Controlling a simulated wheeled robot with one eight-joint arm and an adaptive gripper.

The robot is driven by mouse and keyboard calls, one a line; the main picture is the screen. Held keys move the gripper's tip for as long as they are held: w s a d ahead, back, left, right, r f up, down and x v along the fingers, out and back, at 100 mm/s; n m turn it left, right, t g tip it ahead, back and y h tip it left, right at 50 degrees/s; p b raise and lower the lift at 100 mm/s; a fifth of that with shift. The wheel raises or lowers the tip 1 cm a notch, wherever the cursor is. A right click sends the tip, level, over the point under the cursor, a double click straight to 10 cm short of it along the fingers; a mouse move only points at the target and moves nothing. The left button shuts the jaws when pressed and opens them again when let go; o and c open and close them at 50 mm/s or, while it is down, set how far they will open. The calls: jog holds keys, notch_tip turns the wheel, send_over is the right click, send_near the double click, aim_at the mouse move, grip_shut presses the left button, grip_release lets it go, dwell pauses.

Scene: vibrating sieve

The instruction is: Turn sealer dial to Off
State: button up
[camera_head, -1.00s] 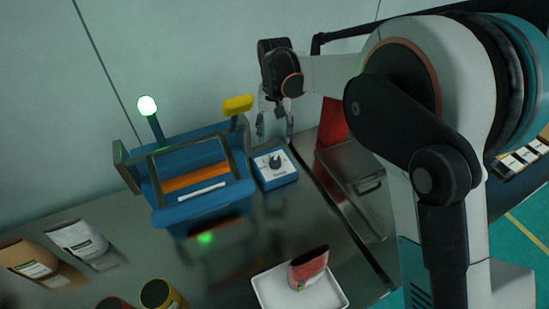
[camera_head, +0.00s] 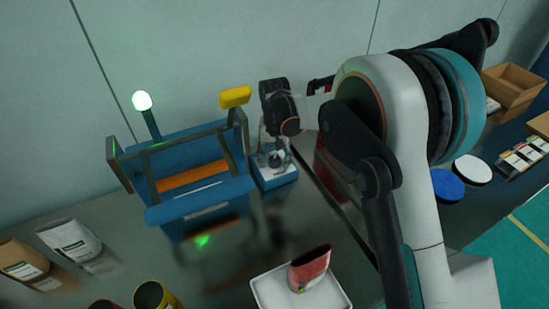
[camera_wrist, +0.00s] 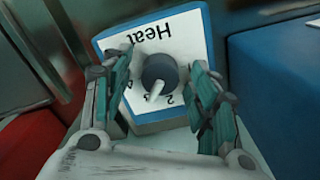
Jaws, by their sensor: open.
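The sealer dial is a dark round knob (camera_wrist: 160,75) with a pale pointer, on a white-faced blue box (camera_wrist: 130,40) marked "Heat". In the wrist view the pointer aims down and slightly left, near the printed numbers, which my gripper partly hides. My gripper (camera_wrist: 158,98) is open, with one finger on each side of the knob and a gap visible on both sides. In the head view the blue box (camera_head: 283,180) stands right of the blue sealer (camera_head: 190,165), and my gripper (camera_head: 275,155) is directly over it, hiding most of the dial.
A white tray (camera_head: 270,297) with a red pouch (camera_head: 310,268) lies in front. The metal table between is clear.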

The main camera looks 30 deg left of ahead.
jog(key=c, duration=1.1)
